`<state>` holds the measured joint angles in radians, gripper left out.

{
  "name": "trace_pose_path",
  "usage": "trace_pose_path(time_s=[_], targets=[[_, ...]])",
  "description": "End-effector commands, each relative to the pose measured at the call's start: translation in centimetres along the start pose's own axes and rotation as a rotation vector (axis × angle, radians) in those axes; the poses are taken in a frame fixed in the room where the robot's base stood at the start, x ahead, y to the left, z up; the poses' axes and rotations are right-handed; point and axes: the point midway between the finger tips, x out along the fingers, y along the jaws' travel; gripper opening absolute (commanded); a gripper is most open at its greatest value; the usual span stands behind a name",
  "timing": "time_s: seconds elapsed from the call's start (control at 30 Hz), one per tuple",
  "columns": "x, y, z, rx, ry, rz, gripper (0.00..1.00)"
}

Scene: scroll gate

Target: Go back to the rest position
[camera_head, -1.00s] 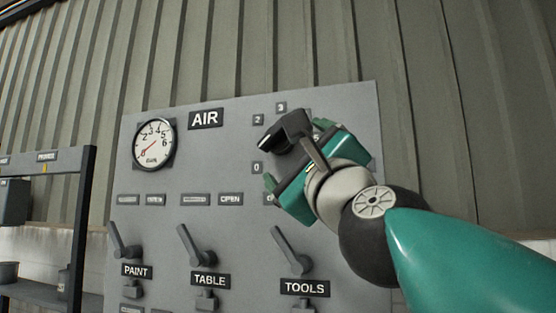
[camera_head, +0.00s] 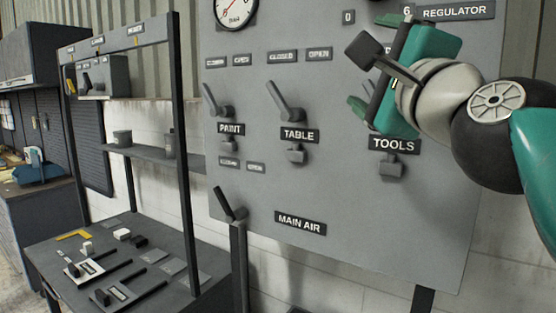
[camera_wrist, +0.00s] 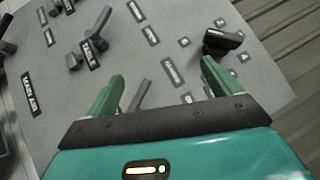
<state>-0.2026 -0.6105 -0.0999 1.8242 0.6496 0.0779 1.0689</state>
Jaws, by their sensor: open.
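My gripper (camera_head: 372,62) is at the upper right of the head view, in front of the grey air panel (camera_head: 370,255) and above the TOOLS label (camera_head: 395,144). Its two green fingers are apart with nothing between them, as the wrist view also shows (camera_wrist: 162,70). A black regulator knob (camera_wrist: 222,42) shows just beyond the right fingertip in the wrist view; I cannot tell the gap.
PAINT handle (camera_head: 217,101), TABLE handle (camera_head: 285,101) and MAIN AIR handle (camera_head: 229,204) stick out from the panel. A dark bench (camera_head: 215,285) with a post frame stands at the left, carrying small parts. A corrugated wall (camera_wrist: 295,60) lies behind.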

Motion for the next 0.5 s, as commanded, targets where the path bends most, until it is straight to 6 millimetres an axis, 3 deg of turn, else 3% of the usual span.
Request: trace_pose_path(time_s=[0.03,0.1,0.27,0.5], targets=[[-0.3,3.4,-0.1,-0.114,-0.012,0.087,0.90],[-1.0,8.1,-0.3,-0.278,-0.041,0.210,0.90],[-4.2,18.3,-1.4,-0.621,-0.147,0.484,0.90],[-12.3,31.6,-4.6,-1.058,-0.409,0.885,0.90]])
